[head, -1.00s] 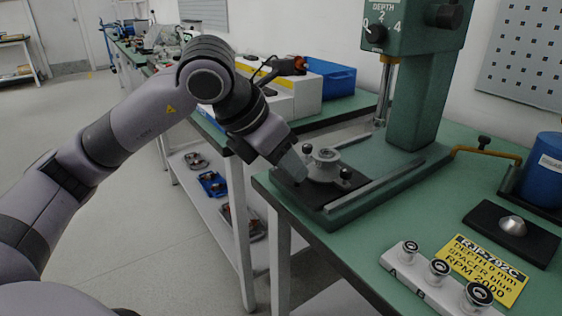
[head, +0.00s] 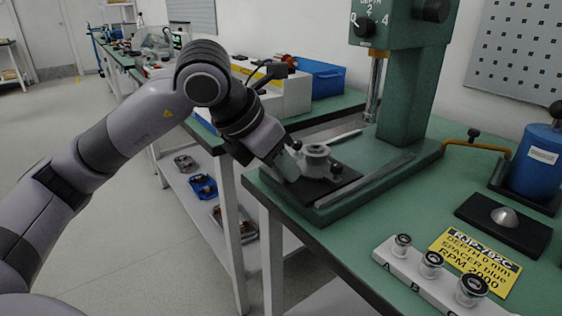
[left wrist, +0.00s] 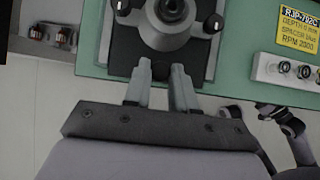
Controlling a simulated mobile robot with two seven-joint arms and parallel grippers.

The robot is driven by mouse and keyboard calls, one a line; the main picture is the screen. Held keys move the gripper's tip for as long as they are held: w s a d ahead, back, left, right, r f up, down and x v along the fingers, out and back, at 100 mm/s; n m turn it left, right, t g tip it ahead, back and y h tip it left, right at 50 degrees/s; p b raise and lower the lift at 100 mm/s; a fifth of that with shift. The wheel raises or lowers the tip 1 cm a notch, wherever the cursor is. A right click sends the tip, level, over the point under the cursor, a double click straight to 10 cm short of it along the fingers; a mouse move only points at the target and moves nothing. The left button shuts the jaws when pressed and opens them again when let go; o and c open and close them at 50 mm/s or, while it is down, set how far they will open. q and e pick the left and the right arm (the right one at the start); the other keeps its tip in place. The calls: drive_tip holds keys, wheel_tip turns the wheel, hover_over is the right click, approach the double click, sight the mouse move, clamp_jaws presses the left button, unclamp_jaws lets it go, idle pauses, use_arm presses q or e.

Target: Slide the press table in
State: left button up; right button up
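The press table is a dark plate (head: 325,189) in the green base of the press (head: 345,207), near the bench's front edge. It carries a grey round fixture (head: 315,158) with black knobs, offset toward the front from the press column. The left wrist view shows the plate (left wrist: 122,62) and fixture (left wrist: 172,15) from above. My left gripper (head: 287,170) points down at the plate's front left part, beside the fixture. In the left wrist view its two fingers (left wrist: 162,66) are apart, with nothing visible held between them. Whether the tips touch the plate is unclear. My right gripper is not identifiable.
A yellow label (head: 475,262) and a white block with several ringed pieces (head: 395,262) lie on the right of the green bench. A black pad (head: 505,238) and blue cylinder (head: 537,165) stand behind. A second bench with a blue bin (head: 325,78) lies left, beyond a gap.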

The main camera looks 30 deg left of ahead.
use_arm(q)
drive_tip(key=shift+w+d+r, duration=0.1)
drive_tip(key=shift+w+d, duration=0.15)
drive_tip(key=shift+w, duration=0.3)
drive_tip(key=shift+w+d+p, duration=0.65)
drive_tip(key=shift+w+d, duration=0.15)
drive_tip(key=shift+w, duration=1.2)
drive_tip(key=shift+w+d+p, duration=0.7)
drive_tip(key=shift+w+d, duration=0.1)
drive_tip(key=shift+w, duration=1.15)
drive_tip(key=shift+w+d+p, duration=0.65)
drive_tip(key=shift+w+d, duration=0.15)
drive_tip(key=shift+w, duration=1.2)
drive_tip(key=o, duration=0.5)
drive_tip(key=shift+p+v, duration=1.05)
drive_tip(key=shift+v, duration=1.9)
drive_tip(key=shift+d, duration=0.1)
